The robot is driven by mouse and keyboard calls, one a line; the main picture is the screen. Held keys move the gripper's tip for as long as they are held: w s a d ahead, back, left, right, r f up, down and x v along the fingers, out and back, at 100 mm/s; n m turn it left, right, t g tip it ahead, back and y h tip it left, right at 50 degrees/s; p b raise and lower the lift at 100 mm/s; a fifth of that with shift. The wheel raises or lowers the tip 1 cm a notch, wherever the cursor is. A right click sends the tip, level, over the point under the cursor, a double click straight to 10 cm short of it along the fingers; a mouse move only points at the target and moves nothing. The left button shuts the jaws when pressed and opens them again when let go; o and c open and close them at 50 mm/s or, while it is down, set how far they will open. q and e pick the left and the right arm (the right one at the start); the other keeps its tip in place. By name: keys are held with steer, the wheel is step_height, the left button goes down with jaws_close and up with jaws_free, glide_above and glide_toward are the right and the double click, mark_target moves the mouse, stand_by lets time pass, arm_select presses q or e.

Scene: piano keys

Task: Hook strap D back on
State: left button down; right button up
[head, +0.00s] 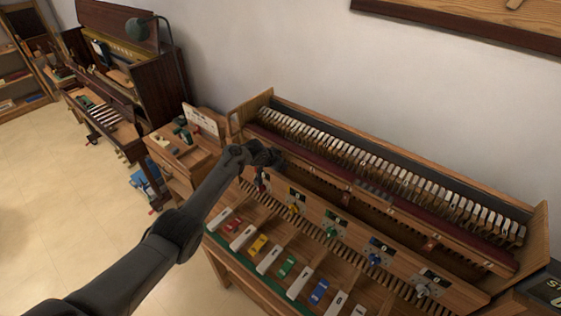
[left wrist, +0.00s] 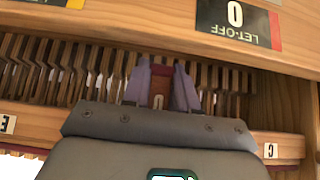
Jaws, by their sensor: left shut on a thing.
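My left gripper (head: 261,181) is at the left part of the piano action model, reaching down between its upper rail and the let-off panel. In the left wrist view its two purple-grey fingers (left wrist: 161,90) are shut on a small reddish-brown strap end (left wrist: 160,80) with a pale mark. The strap end sits between the rail labels E (left wrist: 8,123) and C (left wrist: 270,150). I take it for strap D; its own mark is hard to read. Whatever it hooks onto is hidden. My right gripper is not in view.
A let-off label (left wrist: 238,18) is close beyond the fingers. Coloured knobs, such as the yellow one (head: 293,210) and the green one (head: 332,232), line the panel. A row of hammers (head: 390,175) stands behind. Coloured and white keys (head: 268,260) lie in front.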

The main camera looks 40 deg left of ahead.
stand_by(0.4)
arm_select(q)
steer(key=c, duration=1)
jaws_free()
steer(key=shift+o, duration=0.2)
steer(key=shift+s+r, duration=0.1)
steer(key=shift+r, duration=0.05)
steer(key=p+v, duration=0.2)
steer(key=v, duration=0.8)
steer(key=shift+s+r, duration=0.15)
steer(key=shift+s, duration=0.05)
